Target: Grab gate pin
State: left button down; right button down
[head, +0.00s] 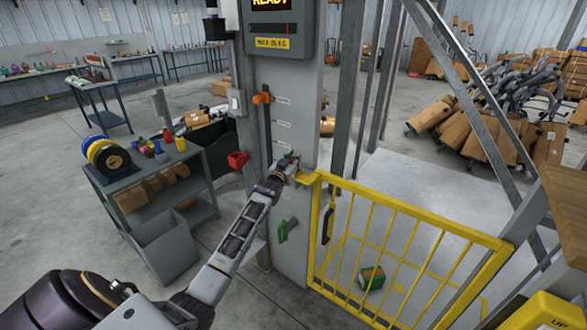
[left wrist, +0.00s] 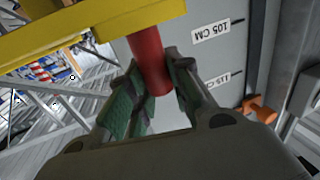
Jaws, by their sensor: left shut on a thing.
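The gate pin (left wrist: 146,45) is a red cylinder in the left wrist view. One end of it meets the yellow gate bracket (left wrist: 85,32); I cannot tell how deep it sits there. My left gripper (left wrist: 154,68) has its green-padded fingers shut around the pin's other end. In the head view my left gripper (head: 291,165) is at the grey post (head: 292,120), just by the corner of the yellow gate (head: 410,209). The pin is mostly hidden there by the gripper. My right gripper is not in view.
An orange clamp (head: 262,98), a red part (head: 237,160) and a green handle (head: 285,230) are on or near the post. A grey cart (head: 150,177) with spools stands left.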

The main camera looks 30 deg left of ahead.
pick_arm(q)
jog(key=shift+r, duration=0.1)
jog(key=shift+r+b, duration=0.35)
jog(key=shift+r, duration=4.6)
jog(key=shift+s, duration=0.1)
